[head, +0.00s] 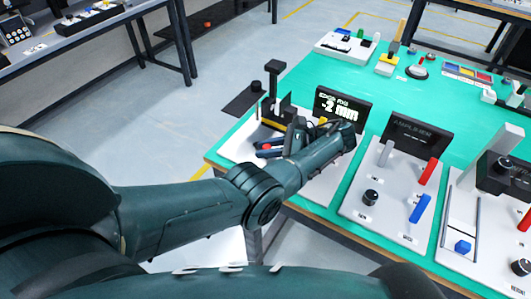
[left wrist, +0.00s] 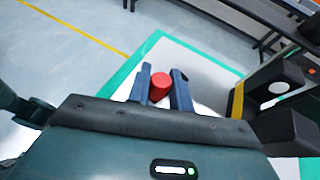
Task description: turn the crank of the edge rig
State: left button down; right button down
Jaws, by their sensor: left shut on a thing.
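My forearm hides much of the rig's front and the crank arm. My right gripper is not in view.
To the right stands another white panel (head: 372,212) with a dark display, a black knob and red and blue handles. A further rig (head: 463,232) stands beyond it. Small devices sit at the table's back. Left of the table (head: 215,160) is open floor.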

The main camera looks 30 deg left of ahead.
pick_arm(q)
jog(key=shift+w+n+g+b, duration=0.25)
jog(key=shift+n+g+b, duration=0.35)
jog(key=shift+g+b, duration=0.1)
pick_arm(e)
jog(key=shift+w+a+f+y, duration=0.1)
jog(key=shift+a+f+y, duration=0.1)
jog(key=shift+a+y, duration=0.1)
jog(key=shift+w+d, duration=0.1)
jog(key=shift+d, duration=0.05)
pick_arm(q)
jog(key=c, duration=1.3)
grip_release()
